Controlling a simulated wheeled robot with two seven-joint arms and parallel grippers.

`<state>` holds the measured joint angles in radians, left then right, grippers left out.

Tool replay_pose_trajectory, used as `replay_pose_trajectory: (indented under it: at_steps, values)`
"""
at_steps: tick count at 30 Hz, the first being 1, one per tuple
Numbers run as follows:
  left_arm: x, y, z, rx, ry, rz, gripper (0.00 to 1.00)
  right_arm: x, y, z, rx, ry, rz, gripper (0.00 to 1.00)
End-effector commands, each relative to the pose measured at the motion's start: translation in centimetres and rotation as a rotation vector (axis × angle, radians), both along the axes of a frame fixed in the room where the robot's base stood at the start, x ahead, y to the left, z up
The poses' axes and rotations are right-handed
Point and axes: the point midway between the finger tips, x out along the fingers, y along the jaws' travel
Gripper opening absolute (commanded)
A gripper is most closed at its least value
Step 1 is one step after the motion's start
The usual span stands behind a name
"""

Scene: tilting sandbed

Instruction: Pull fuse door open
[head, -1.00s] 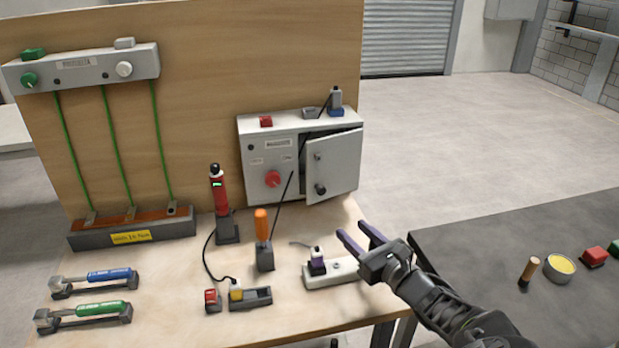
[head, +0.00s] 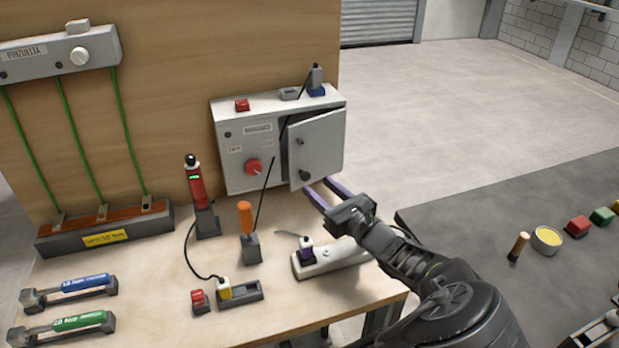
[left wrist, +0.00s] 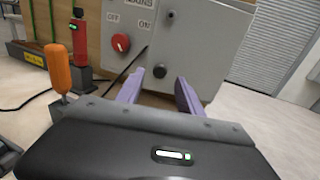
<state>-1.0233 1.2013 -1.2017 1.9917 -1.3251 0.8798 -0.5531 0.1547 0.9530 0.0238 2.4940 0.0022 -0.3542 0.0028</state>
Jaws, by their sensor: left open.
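The grey fuse box (head: 232,160) hangs on the wooden board, with a red rotary knob (head: 253,167). Its fuse door (head: 322,142) stands ajar, its left edge out from the box. A dark round knob (head: 304,175) sits low on the door, and it also shows in the left wrist view (left wrist: 160,71). My left gripper (head: 319,184) is open, its purple fingers just below and right of that knob in the head view. In the left wrist view the knob appears between the fingertips (left wrist: 158,82); contact cannot be told. My right gripper is not in view.
On the bench stand an orange-handled tool (head: 245,218), a red device (head: 195,190) with a cable, and a white block (head: 322,262) beneath my arm. A grey table (head: 450,225) lies to the right. Open floor lies beyond the box.

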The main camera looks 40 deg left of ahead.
Motion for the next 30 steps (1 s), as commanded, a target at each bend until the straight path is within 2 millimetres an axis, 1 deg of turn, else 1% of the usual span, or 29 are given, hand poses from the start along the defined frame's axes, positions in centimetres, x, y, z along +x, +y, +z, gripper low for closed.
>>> replay_pose_trajectory:
  at_steps: [1,3,9,12,19,20,30]
  values:
    - [0.2,0.9,0.2,0.001,0.000,0.004,0.44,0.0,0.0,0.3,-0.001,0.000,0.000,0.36]
    - [0.6,2.0,0.1,0.002,0.002,0.003,0.44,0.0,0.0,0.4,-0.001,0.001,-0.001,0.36]
    - [1.4,4.2,0.1,0.001,0.001,0.002,0.44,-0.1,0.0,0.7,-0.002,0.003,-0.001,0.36]
    - [1.5,4.6,0.0,-0.001,-0.001,0.001,0.44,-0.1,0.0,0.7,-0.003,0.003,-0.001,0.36]
    - [1.6,4.6,0.0,-0.001,-0.001,0.000,0.44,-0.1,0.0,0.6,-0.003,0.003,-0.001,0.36]
    - [1.6,4.6,0.0,-0.001,0.000,0.000,0.42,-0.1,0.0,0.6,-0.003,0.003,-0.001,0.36]
    - [1.6,4.6,0.0,-0.001,0.000,0.000,0.14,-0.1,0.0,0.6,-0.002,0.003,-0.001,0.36]
